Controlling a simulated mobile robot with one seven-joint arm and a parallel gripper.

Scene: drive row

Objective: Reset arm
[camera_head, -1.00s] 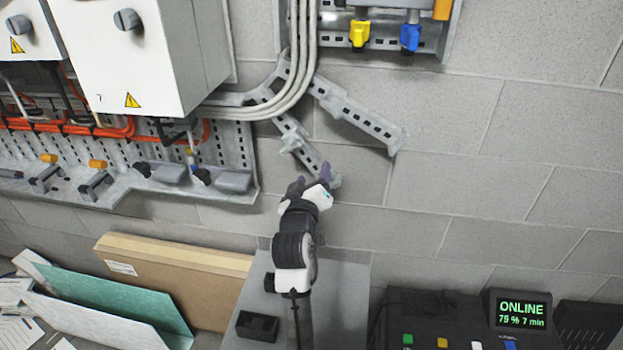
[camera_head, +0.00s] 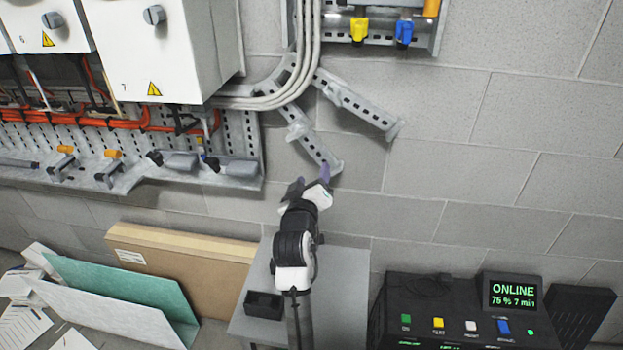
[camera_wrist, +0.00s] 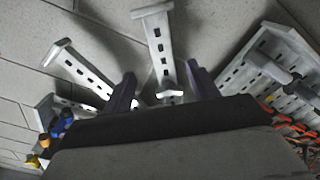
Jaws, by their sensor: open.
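My gripper (camera_head: 311,183) is at the middle of the head view, at the end of my raised arm, over a grey table. Its two dark purple fingers are apart with nothing between them. In the wrist view the gripper (camera_wrist: 160,85) also shows its fingers spread, with slotted metal brackets beyond them. One slotted bracket (camera_head: 314,150) on the wall ends close to the fingertips in the head view. I cannot tell whether they touch.
White cabinets (camera_head: 165,50) and a perforated rail (camera_head: 235,140) project from the wall at left. A second bracket (camera_head: 362,108) slopes right. Below are a grey table (camera_head: 340,290) with a small black bin (camera_head: 264,305), a cardboard box (camera_head: 180,265) and a black console (camera_head: 440,310) reading ONLINE.

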